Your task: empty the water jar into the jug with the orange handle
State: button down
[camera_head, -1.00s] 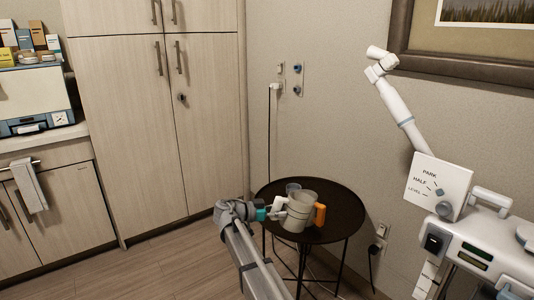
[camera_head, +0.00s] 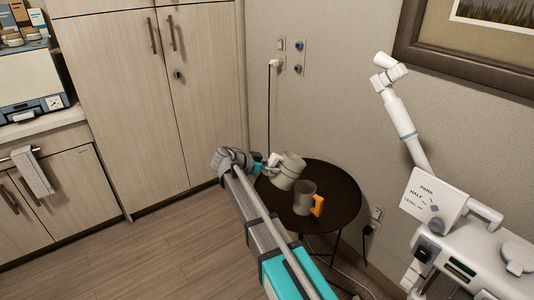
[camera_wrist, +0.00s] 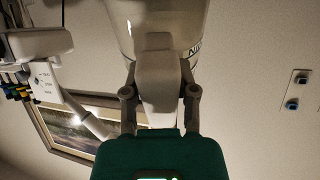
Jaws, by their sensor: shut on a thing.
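The water jar (camera_head: 289,170), pale with a light handle and dark markings, is held tilted above the round table in the head view. My gripper (camera_head: 264,168) is to its left, shut on its handle. The jar (camera_wrist: 190,20) also fills the top of the wrist view, with the handle (camera_wrist: 157,75) between the fingers. The jug (camera_head: 304,195) with the orange handle (camera_head: 318,206) stands upright on the table, just below and right of the jar. The jar's water and the jug's inside cannot be made out.
The round dark table (camera_head: 340,190) has free room right of the jug. A white machine with a jointed arm (camera_head: 402,125) stands at the right. Tall cabinets (camera_head: 150,110) and a wall stand behind; a counter is at the left.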

jog(key=shift+w+d+r, duration=0.1)
jog(key=shift+w+r, duration=0.2)
jog(key=shift+r, duration=0.15)
jog(key=shift+a+f, duration=0.2)
jog(key=shift+f+b, duration=1.85)
jog(key=r+y+p, duration=0.1)
jog(key=p, duration=0.2)
jog(key=d+r+g+y+p, duration=0.1)
jog(key=r+p, duration=0.1)
jog(key=p, duration=0.2)
jog(key=shift+w+r+y, duration=0.1)
jog(key=shift+r+y, duration=0.1)
jog(key=shift+y, duration=0.1)
jog(key=shift+f, duration=0.15)
